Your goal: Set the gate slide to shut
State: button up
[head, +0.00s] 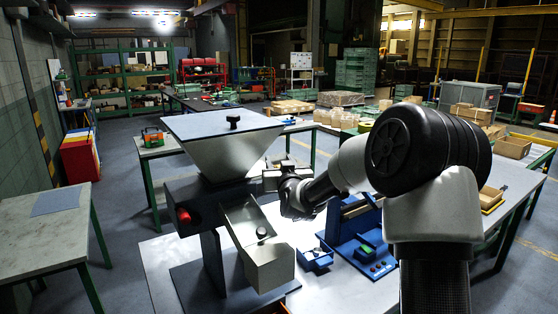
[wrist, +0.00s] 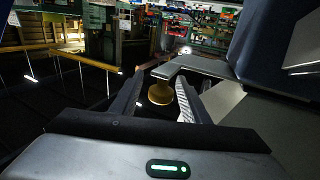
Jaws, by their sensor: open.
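A grey hopper (head: 222,150) with a flat lid and black knob stands on the table. In the wrist view, a light grey plate (wrist: 205,67) sticks out from the dark body at right; it looks like the gate slide. A yellowish knob (wrist: 160,93) hangs at its outer end. My gripper (head: 270,180) is at the right side of the hopper's neck. In the wrist view my gripper (wrist: 159,88) is open, with the knob between its fingers. Whether a finger touches it, I cannot tell. In the head view my gripper hides the knob.
A sloping metal chute (head: 268,262) with a black knob is below my gripper. A red knob (head: 184,216) sits on the dark housing at left. A blue fixture (head: 355,240) and a small blue box (head: 316,260) stand on the table to the right.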

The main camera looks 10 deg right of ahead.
jog(key=shift+w, duration=0.35)
grip_shut()
jog(key=shift+s+a+b, duration=0.25)
jog(key=shift+a+b, duration=0.15)
jog(key=shift+a, duration=0.25)
jog(key=shift+s+a+b, duration=0.25)
jog(key=shift+a+b, duration=0.1)
jog(key=shift+a, duration=0.3)
jog(key=shift+s+a+b, duration=0.25)
jog(key=shift+a+b, duration=0.15)
jog(key=shift+a, duration=0.25)
grip_release()
jog(key=shift+a, duration=0.15)
jog(key=shift+r, duration=0.1)
